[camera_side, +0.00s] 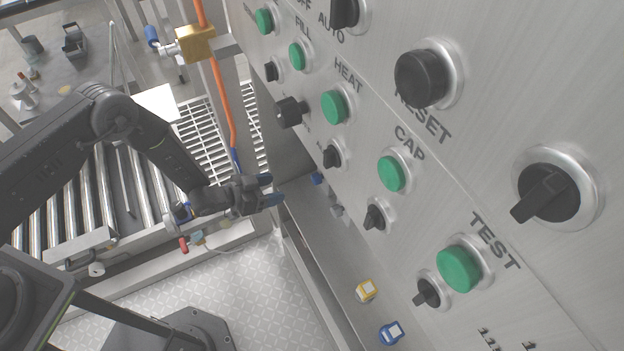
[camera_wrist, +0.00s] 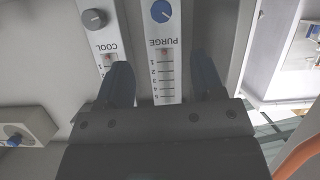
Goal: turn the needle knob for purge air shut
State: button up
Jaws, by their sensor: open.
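The purge needle knob (camera_wrist: 161,11) is a round blue knob with a pale pointer mark, at the top edge of the wrist view. It sits at the end of a white strip lettered PURGE (camera_wrist: 162,55), which shows upside down with a numbered scale. My gripper (camera_wrist: 162,68) is open and empty, with its two fingers on either side of the strip in the picture. The knob is beyond the fingertips and apart from them. In the side view my gripper (camera_side: 271,190) is left of the panel's lower edge; I cannot make out the purge knob there.
A dark knob (camera_wrist: 95,19) on the COOL strip (camera_wrist: 108,47) is close left of the purge strip. Another blue knob (camera_wrist: 14,140) is at lower left. The steel panel (camera_side: 470,110) carries several green buttons and black selectors. An orange hose (camera_side: 224,100) hangs behind my gripper.

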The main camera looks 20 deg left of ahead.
aim_at(313, 180)
jog(key=shift+m+g, duration=0.3)
jog(key=shift+m, duration=0.3)
jog(key=x, duration=1.3)
jog(key=shift+w, duration=0.35)
jog(key=shift+c, duration=0.2)
jog(key=c, duration=0.9)
jog(key=shift+o, duration=0.2)
